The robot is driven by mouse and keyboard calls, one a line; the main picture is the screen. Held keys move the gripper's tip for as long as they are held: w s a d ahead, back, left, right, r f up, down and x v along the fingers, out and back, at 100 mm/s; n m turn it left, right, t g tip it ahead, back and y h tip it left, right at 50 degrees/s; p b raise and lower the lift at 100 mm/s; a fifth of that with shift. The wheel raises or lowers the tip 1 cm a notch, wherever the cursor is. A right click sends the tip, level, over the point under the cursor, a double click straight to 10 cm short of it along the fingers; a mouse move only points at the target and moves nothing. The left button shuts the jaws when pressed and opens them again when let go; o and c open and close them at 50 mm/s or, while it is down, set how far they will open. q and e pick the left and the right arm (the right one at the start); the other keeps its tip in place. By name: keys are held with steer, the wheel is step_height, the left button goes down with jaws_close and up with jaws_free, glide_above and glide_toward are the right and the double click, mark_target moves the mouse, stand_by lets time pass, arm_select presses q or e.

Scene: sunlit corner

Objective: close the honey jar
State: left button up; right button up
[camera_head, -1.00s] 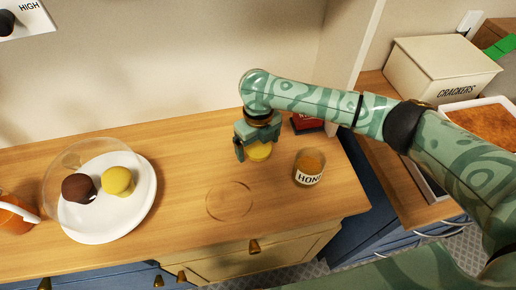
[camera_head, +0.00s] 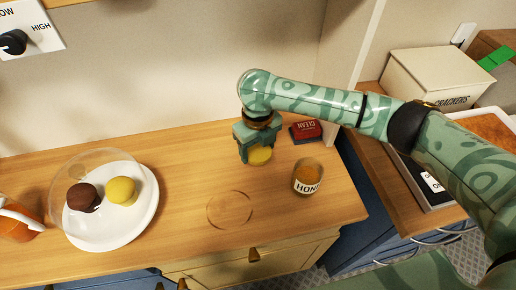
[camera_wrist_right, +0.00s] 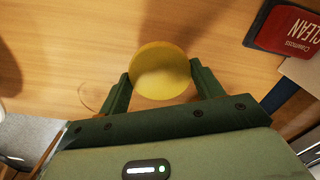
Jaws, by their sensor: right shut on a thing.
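The honey jar (camera_head: 307,181), a glass jar with a "HONEY" label and amber contents, stands upright and open on the wooden counter in the head view. A round yellow lid (camera_head: 260,156) is to its left and a little behind it, apart from the jar. My right gripper (camera_head: 257,151) points down and is shut on the lid. In the right wrist view the lid (camera_wrist_right: 160,68) sits between the two green fingers. I cannot tell whether the lid still touches the counter. My left gripper is not in view.
A white plate (camera_head: 100,234) with a clear dome, a brown and a yellow round cake stands left. A red "CLEAN" box (camera_head: 305,131) lies behind the jar. A ring mark (camera_head: 229,208) is on clear counter (camera_head: 190,180). A crackers box (camera_head: 430,75) is right.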

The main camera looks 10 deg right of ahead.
steer(key=s+a+r+p, duration=0.2)
steer(key=s+r+p, duration=0.3)
steer(key=s+r, duration=0.4)
steer(key=shift+s+a, duration=0.15)
steer(key=shift+s, duration=1.85)
